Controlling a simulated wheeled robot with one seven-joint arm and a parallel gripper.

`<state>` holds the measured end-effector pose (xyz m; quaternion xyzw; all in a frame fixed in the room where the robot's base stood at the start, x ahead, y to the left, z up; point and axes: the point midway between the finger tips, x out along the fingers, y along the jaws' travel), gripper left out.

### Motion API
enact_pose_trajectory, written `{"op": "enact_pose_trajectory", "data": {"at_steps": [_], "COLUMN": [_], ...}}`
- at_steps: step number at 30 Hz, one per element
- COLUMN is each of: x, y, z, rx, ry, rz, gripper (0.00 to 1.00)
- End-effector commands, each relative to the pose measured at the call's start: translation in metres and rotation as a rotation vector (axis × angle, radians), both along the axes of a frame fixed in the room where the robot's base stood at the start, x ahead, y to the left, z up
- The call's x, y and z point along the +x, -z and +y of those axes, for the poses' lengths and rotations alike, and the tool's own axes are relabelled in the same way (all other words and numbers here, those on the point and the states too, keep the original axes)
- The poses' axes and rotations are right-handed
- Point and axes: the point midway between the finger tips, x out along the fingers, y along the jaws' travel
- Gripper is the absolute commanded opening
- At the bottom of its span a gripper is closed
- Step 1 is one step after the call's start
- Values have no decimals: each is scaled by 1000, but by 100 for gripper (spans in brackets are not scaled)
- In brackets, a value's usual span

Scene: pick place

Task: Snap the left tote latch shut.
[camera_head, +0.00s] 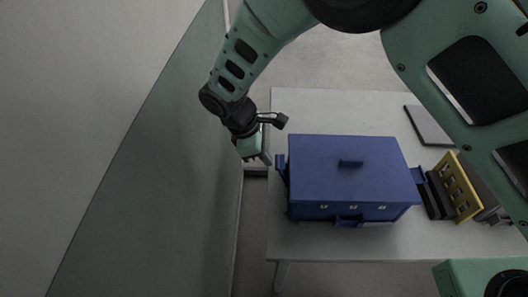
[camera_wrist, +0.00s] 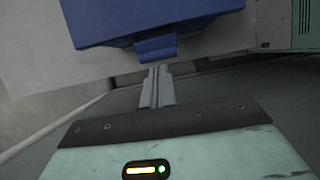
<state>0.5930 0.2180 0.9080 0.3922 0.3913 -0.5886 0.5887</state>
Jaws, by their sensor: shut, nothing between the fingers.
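The blue tote (camera_head: 318,172) stands on the table with its lid on and a small handle (camera_head: 350,164) on top. The left latch (camera_head: 281,168) is a blue flap on the tote's left side and sticks out from the wall. In the wrist view the latch (camera_wrist: 157,48) shows at the edge of the tote (camera_wrist: 110,20). My gripper (camera_head: 266,160) is shut and empty, just left of the left latch. In the wrist view its fingertips (camera_wrist: 157,72) lie right by the latch; I cannot tell whether they touch it.
The tote has a front latch (camera_head: 349,221) and a right latch (camera_head: 419,175). A yellow rack (camera_head: 458,187) and dark items (camera_head: 434,196) stand right of the tote. A grey flat panel (camera_head: 428,125) lies at the back right. The white table (camera_head: 330,243) is clear in front.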

Motion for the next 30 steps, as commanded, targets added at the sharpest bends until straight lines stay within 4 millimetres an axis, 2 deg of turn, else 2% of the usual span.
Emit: {"op": "enact_pose_trajectory", "data": {"at_steps": [5, 15, 19, 30], "x": [0, 0, 0, 0], "y": [-2, -13, -15, -16], "z": [-3, -21, -27, -26], "rx": [20, 222, 222, 221], "ry": [2, 4, -1, -1], "rz": [2, 1, 1, 1], "gripper": [0, 0, 0, 0]}}
